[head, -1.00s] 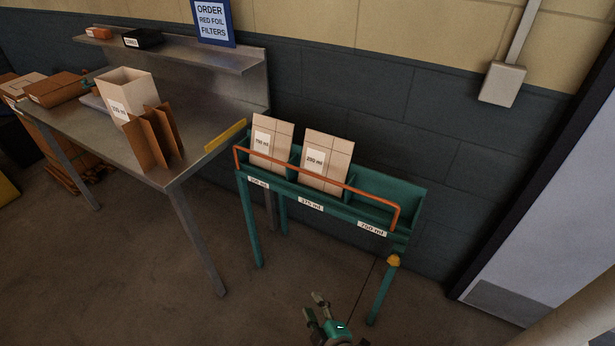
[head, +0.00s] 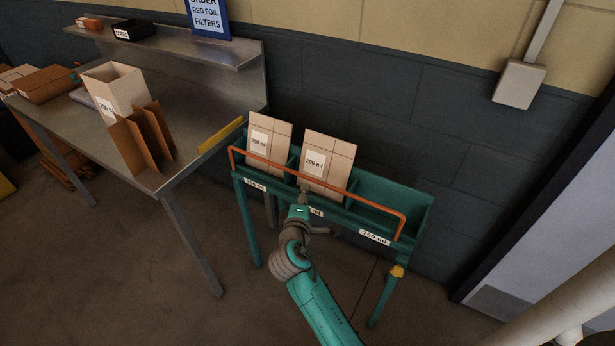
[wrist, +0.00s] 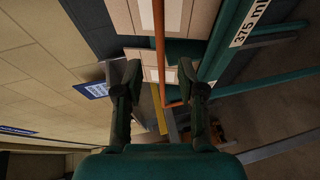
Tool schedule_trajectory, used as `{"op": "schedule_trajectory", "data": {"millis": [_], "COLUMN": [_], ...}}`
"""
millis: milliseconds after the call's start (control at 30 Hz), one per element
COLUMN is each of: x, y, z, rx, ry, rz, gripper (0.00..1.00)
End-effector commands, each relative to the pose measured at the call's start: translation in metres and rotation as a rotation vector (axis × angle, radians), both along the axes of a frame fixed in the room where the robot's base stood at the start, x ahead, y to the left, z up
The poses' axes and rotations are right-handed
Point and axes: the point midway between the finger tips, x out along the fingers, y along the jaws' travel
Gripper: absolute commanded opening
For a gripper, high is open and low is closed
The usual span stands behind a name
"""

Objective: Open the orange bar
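The orange bar (head: 365,199) runs across the front of the green rack (head: 413,208), in front of the two cartons, with bent ends at left and right. My gripper (head: 304,190) is at the middle of the rack front, close to the bar, and partly hides the middle label. In the wrist view, my gripper (wrist: 161,77) is open, its two dark fingers wide apart. The bar (wrist: 159,45) shows in the gap between them, not gripped. Whether a finger touches the bar I cannot tell.
Two flat cartons (head: 269,141) (head: 326,163) stand in the rack's left and middle bays; the right bay is empty. The steel table (head: 185,165) with boxes stands close on the left.

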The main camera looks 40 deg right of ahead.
Motion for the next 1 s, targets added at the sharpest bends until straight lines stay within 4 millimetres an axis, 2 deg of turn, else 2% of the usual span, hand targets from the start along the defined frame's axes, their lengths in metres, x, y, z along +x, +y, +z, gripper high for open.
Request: {"op": "schedule_trajectory", "data": {"millis": [300, 500, 700, 967, 1000], "x": [0.036, 0.055, 0.063, 0.064, 0.064], "y": [-0.041, -0.060, -0.069, -0.070, -0.069], "z": [-0.010, -0.015, -0.017, -0.018, -0.018], "rx": [0.002, 0.001, 0.001, 0.002, 0.002], "ry": [0.000, -0.001, -0.001, -0.001, -0.001], "rz": [-0.002, 0.000, 0.000, 0.001, 0.001], "gripper": [0.39, 0.39, 0.39, 0.39, 0.37]}}
